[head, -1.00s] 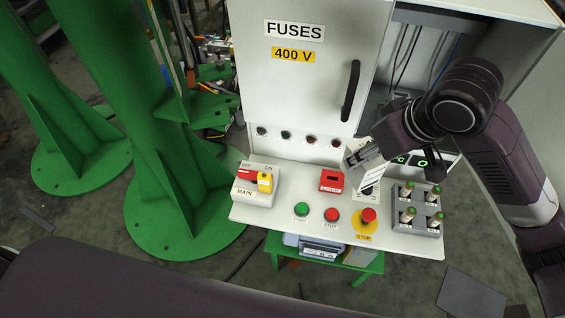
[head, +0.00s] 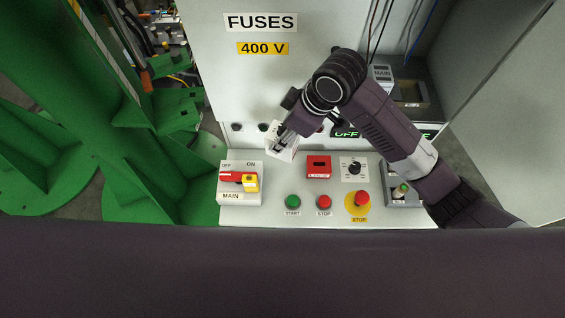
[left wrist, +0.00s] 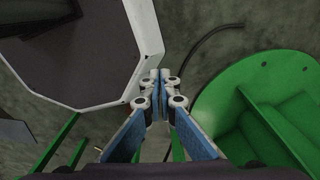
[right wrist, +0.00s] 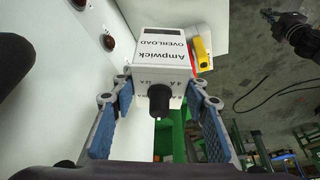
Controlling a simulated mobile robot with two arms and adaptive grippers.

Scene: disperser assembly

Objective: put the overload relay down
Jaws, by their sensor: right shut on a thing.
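The overload relay is a white box with a black knob and the print "Ampwick OVERLOAD"; it fills the middle of the right wrist view (right wrist: 163,58). My right gripper (right wrist: 157,80) is shut on it, one finger on each side. In the head view the relay (head: 281,149) shows below my right gripper (head: 283,138), in front of the cabinet door's lower edge and above the back of the control panel. I cannot tell whether it touches anything below. My left gripper (left wrist: 160,78) is shut with nothing visible between its fingers; the head view does not show it.
The control panel (head: 258,217) carries a red and yellow main switch (head: 240,181), a red box (head: 318,167), a rotary knob (head: 353,168) and push buttons. A grey block (head: 403,196) with pegs is partly behind my arm. The fuse cabinet door (head: 225,75) stands behind; green steelwork (head: 165,180) is left.

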